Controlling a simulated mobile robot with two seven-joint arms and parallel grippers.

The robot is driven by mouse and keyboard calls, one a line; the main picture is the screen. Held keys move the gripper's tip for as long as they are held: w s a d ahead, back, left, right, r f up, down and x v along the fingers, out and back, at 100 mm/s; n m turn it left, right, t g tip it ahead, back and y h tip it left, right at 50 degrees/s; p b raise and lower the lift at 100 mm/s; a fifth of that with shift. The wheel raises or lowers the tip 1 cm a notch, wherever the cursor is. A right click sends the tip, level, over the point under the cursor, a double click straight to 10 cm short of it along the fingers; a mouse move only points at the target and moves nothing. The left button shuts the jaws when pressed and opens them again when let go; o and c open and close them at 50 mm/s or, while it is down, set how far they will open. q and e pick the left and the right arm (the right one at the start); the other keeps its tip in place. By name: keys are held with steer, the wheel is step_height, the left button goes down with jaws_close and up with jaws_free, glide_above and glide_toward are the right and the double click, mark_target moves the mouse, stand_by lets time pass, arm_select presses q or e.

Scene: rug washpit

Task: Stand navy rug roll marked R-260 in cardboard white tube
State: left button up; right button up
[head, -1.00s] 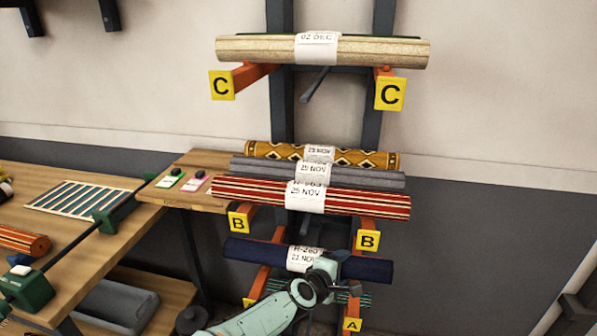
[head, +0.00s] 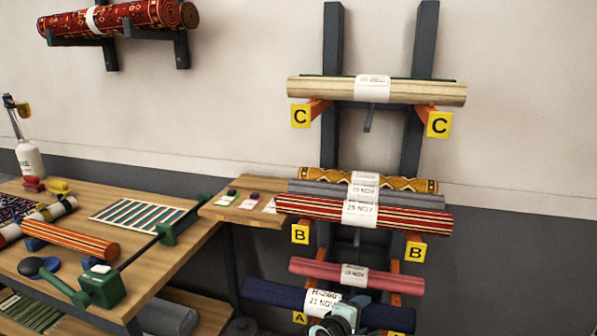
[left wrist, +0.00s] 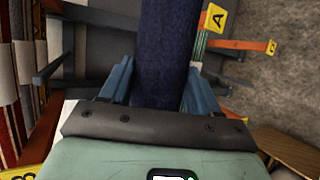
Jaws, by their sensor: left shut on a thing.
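The navy rug roll (head: 275,292) lies level, low in front of the rack in the head view. Its white label (head: 322,300) reads R-260 in part and 21 NOV. My left gripper (head: 340,315) is shut on the roll near its label. In the left wrist view the navy roll (left wrist: 165,50) runs between the two fingers of my left gripper (left wrist: 158,88). The white cardboard tube cannot be made out in these frames. My right gripper is not in view.
The rack holds a pink roll (head: 342,275) behind the navy one, striped and patterned rolls at B, and a cream roll (head: 420,93) at C. A wooden workbench (head: 185,240) with an orange striped roll (head: 75,241) and tools stands left. Orange arms stick out from the rack.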

arm_select(q)
steer(key=s+a+f+n+t+y, duration=0.1)
steer(key=s+a+f+n+y, duration=0.25)
steer(key=a, duration=0.75)
steer(key=s+a+f+n+t+y, duration=0.15)
steer(key=s+a+f, duration=0.3)
steer(key=a, duration=0.55)
steer(key=s+a+f+n+t+y, duration=0.1)
steer(key=s+a+f+n+y, duration=0.25)
steer(key=a, duration=0.75)
step_height(320, 180, up, 11)
steer(key=p, duration=1.4)
steer(key=shift+w+a, duration=0.2)
steer(key=shift+w, duration=0.05)
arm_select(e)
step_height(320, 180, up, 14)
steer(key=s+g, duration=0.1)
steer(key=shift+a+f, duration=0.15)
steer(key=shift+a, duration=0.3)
